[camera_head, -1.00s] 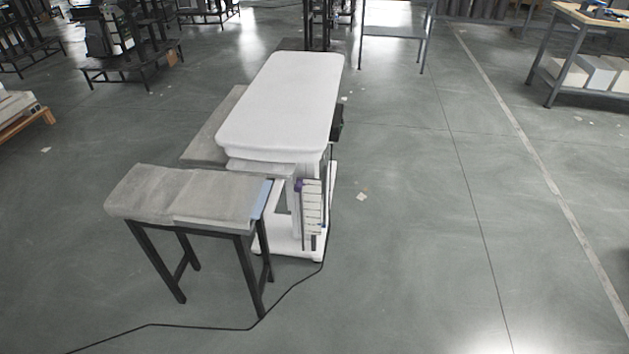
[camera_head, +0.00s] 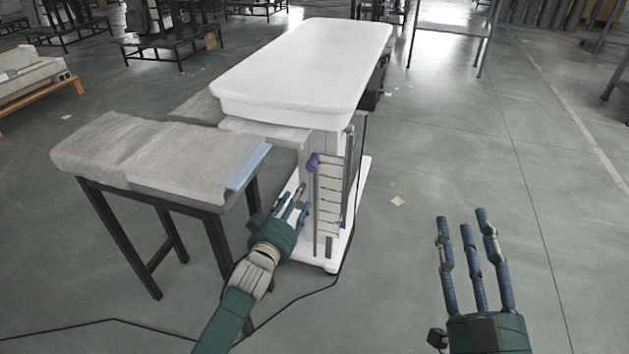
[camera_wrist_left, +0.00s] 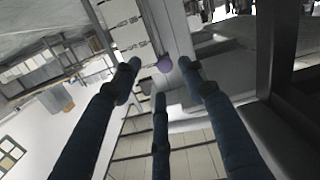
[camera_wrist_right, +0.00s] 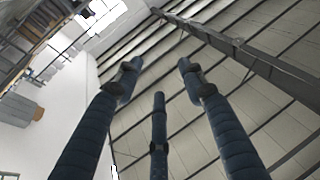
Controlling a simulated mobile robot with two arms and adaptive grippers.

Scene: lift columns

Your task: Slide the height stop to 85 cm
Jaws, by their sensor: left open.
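The height stop is a small purple piece (camera_head: 313,161) near the top of a vertical rail at the left of a marked scale (camera_head: 331,195) on the front of a white lift table (camera_head: 300,65). The purple stop also shows in the left wrist view (camera_wrist_left: 164,63), beyond the fingertips. My left gripper (camera_head: 292,203) is open and empty, below and left of the stop, apart from it. My right gripper (camera_head: 468,225) has its fingers spread, empty, over open floor at the right. The scale's figures are too small to read.
A bench with a grey padded top (camera_head: 150,155) and dark legs stands left of the lift table. A black cable (camera_head: 300,297) runs along the floor by the base.

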